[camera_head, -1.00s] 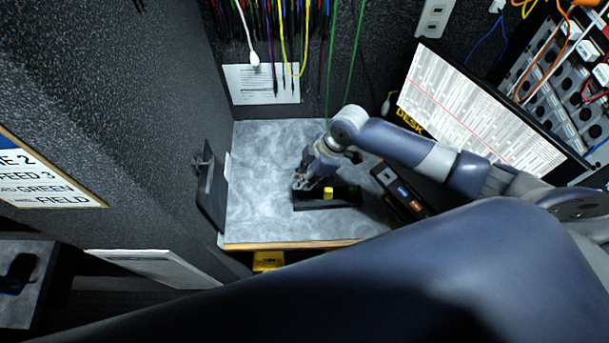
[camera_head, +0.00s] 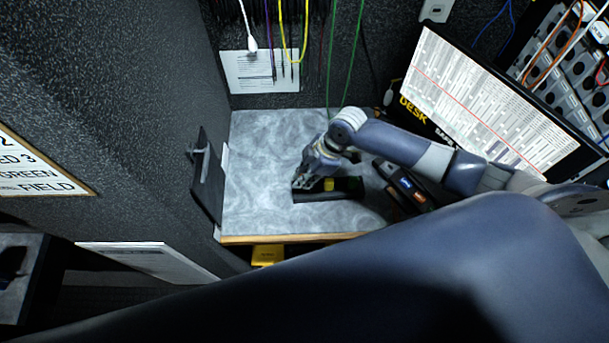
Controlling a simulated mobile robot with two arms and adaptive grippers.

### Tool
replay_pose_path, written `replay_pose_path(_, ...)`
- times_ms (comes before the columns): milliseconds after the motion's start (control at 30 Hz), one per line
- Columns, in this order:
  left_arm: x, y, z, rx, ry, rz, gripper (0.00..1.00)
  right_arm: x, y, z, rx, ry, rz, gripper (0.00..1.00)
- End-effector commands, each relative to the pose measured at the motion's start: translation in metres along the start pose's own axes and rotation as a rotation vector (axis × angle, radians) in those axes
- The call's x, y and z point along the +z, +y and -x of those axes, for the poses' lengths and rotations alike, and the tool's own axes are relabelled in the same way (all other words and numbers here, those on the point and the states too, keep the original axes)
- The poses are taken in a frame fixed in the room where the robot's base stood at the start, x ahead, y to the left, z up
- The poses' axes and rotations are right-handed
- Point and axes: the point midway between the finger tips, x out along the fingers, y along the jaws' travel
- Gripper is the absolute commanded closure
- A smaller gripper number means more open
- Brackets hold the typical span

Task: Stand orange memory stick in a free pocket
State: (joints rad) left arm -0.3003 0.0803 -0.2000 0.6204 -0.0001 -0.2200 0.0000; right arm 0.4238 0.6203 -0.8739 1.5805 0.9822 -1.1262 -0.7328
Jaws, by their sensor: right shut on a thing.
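A black pocketed holder (camera_head: 345,195) lies on the grey desk. A yellow stick (camera_head: 329,184) stands in it near the middle, and a dark green piece (camera_head: 353,184) shows toward its right part. My right gripper (camera_head: 303,184) is at the holder's left end, pointing down and shut. The thing between its fingers is too small and covered to make out, and no orange stick shows clearly in this view. I cannot tell whether the held thing touches a pocket. My left gripper is not in view.
A dark device with lit blue and orange buttons (camera_head: 408,186) stands right of the holder. A monitor (camera_head: 490,100) is behind it. A dark upright panel (camera_head: 208,178) stands at the desk's left edge. The grey desk top (camera_head: 262,150) left of the holder is clear.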

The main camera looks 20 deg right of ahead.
Motion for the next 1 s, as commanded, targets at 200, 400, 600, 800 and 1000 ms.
replay_pose_path(200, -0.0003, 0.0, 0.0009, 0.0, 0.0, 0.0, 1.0, -0.0002, 0.0, 0.0004, 0.0, 0.0, 0.0, 0.98)
replay_pose_path(400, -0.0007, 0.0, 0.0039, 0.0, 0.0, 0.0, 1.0, -0.0004, -0.0001, 0.0005, 0.0, 0.0, 0.0, 0.98)
replay_pose_path(600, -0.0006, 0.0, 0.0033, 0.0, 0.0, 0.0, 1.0, -0.0001, -0.0001, 0.0, 0.0, 0.0, 0.0, 0.98)
replay_pose_path(800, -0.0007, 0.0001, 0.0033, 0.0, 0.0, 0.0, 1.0, -0.0001, -0.0001, 0.0001, 0.0, 0.0, 0.0, 0.98)
replay_pose_path(1000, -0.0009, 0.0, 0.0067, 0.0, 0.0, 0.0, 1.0, -0.0005, -0.0002, 0.001, 0.0, 0.0, 0.0, 0.98)
